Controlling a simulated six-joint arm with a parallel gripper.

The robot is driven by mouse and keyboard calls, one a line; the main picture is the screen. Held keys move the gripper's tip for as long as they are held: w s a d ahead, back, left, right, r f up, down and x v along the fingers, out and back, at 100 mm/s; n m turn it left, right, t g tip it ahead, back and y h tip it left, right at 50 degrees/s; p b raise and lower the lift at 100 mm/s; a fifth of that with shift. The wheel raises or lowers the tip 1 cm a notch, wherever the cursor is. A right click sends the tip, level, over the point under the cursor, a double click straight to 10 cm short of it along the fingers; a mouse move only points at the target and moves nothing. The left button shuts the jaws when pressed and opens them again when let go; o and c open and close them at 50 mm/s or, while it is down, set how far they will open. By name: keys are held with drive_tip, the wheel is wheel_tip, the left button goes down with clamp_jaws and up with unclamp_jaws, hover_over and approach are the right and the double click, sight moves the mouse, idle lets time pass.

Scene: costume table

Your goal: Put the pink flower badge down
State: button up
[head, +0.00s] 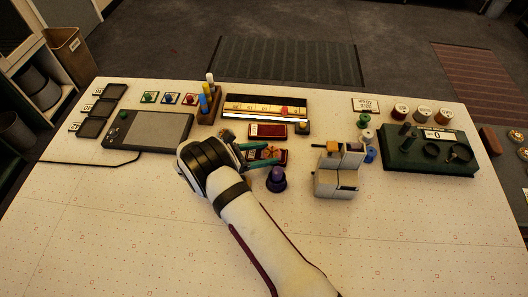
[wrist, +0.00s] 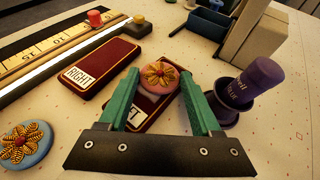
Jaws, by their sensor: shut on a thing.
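The pink flower badge (wrist: 160,77), round with a gold flower, is between the green fingertips of my gripper (wrist: 160,84) in the wrist view. My gripper is shut on it. The badge is over a dark red pad (wrist: 147,109) whose label is mostly covered, with a "T" showing. I cannot tell whether the badge touches this pad. In the head view my gripper (head: 271,154) reaches over the same pad from the left. A second dark red pad (wrist: 101,69), labelled RIGHT, lies beside it and is empty.
A purple bottle (wrist: 250,88) stands close right of the fingers. A blue badge with a gold flower (wrist: 25,145) lies at lower left. A ruler strip (head: 265,107) lies behind the pads. A grey-white machine (head: 338,172) stands to the right. The front table area is clear.

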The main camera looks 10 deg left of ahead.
drive_tip(key=o, duration=1.3)
drive_tip(key=v, duration=1.2)
drive_tip(key=s+d+r+m+g+y, duration=0.25)
drive_tip(key=d+r+m+g, duration=0.35)
drive_tip(key=d+r+m, duration=0.65)
drive_tip(key=s+d+r+m+g+y, duration=0.35)
drive_tip(key=s+d+m, duration=0.25)
drive_tip(key=s+d, duration=0.4)
drive_tip(key=s+m+y, duration=0.2)
drive_tip(key=s+m, duration=0.2)
drive_tip(key=s+a+m+t+y, duration=0.1)
drive_tip(key=s+m+y, duration=0.1)
drive_tip(key=s, duration=0.3)
drive_tip(key=s+m+t+y, duration=0.1)
drive_tip(key=s+m+y, duration=0.2)
drive_tip(key=s+m, duration=0.2)
drive_tip(key=shift+a+m, duration=0.25)
drive_tip(key=shift+m, duration=0.1)
